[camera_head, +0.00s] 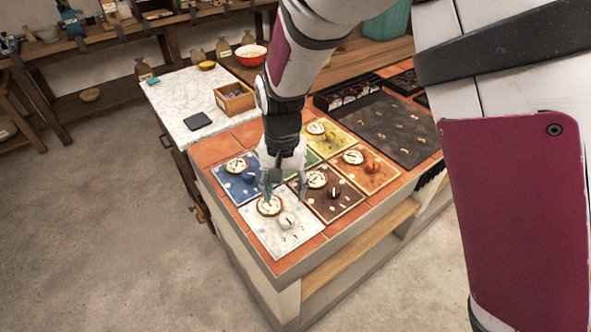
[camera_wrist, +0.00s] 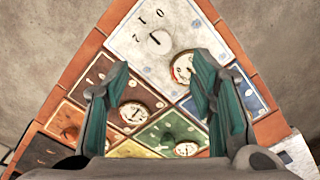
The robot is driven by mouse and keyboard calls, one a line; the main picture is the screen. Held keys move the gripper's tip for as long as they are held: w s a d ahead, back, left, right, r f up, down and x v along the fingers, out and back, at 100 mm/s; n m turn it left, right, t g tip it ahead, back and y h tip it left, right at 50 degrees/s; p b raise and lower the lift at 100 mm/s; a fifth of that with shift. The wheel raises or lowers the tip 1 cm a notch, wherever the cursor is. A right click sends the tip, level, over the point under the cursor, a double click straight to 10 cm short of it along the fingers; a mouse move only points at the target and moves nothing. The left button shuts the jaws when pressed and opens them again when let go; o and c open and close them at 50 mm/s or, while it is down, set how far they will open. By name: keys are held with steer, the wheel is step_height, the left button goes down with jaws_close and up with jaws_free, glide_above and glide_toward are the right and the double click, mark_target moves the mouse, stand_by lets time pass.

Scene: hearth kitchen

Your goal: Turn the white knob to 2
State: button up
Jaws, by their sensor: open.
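The white panel (camera_head: 262,233) is at the near corner of the tiled counter, with a round dial and a white knob (camera_head: 287,220). In the wrist view the white knob (camera_wrist: 159,42) sits beyond my fingertips on the white panel (camera_wrist: 190,33), with 0, 1 and 2 printed beside it. A dark mark shows on the knob; which number it points to I cannot tell. The panel's red-rimmed dial (camera_wrist: 182,68) is partly behind a finger. My gripper (camera_head: 285,190) points down above the panels, open and empty, its fingers (camera_wrist: 160,70) spread apart and clear of the knob.
Blue (camera_head: 234,179), brown (camera_head: 330,196), orange (camera_head: 372,172), yellow and green panels with similar dials and knobs adjoin the white one. A dark hob (camera_head: 385,128) lies behind. A wooden box (camera_head: 234,98) stands on the marble top. The floor at left is clear.

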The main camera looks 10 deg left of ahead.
mark_target(286, 219)
step_height(286, 219, down, 10)
steer(key=shift+f, duration=0.2)
steer(key=shift+c, duration=0.6)
steer(key=c, duration=1)
